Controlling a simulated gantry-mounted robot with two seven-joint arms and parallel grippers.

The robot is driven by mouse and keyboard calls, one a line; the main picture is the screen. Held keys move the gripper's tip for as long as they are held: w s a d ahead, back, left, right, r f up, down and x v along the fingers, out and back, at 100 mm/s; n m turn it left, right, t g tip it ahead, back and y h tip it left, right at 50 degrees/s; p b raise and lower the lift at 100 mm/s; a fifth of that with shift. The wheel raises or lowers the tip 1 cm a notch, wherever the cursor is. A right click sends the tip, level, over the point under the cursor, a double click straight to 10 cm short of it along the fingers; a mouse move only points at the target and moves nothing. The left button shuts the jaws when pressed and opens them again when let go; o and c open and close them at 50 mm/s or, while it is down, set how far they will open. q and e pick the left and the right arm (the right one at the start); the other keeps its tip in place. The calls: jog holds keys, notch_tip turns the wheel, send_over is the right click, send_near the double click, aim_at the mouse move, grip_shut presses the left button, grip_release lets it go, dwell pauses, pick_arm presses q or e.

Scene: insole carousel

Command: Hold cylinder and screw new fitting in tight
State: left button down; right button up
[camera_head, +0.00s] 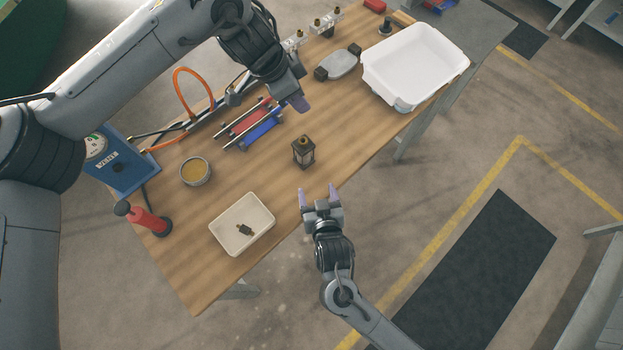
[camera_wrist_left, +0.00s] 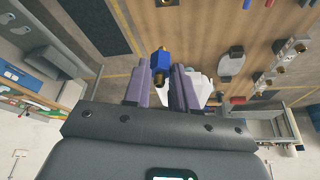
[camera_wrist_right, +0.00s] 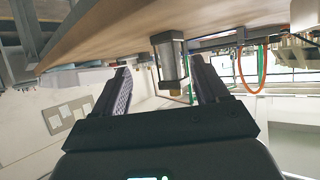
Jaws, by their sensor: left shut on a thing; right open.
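The cylinder (camera_head: 304,155) is a small grey block with a brass port on top, standing upright mid-table. It also shows, upside down, in the right wrist view (camera_wrist_right: 170,62). My right gripper (camera_head: 318,192) is open and empty at the table's front edge, fingers pointing at the cylinder and apart from it. My left gripper (camera_head: 296,103) is above the table, behind the cylinder. In the left wrist view it is shut on the new fitting (camera_wrist_left: 160,62), which is blue with brass ends. The head view hides this fitting.
A white tray (camera_head: 270,225) holds a small dark fitting (camera_head: 245,229). A big white bin (camera_head: 372,84) is at the right.

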aim_at(305, 157)
jog(key=shift+t, duration=0.3)
jog(key=w+r, duration=0.1)
jog(key=w+a+r, duration=0.1)
jog(key=r, duration=0.1)
jog(key=shift+w+a, duration=0.2)
jog(key=shift+w, duration=0.15)
jog(key=shift+w+y, duration=0.3)
jog(key=shift+w, duration=0.05)
jog(key=x, duration=1.1)
jog(key=shift+d, duration=0.1)
jog(key=shift+c, duration=0.3)
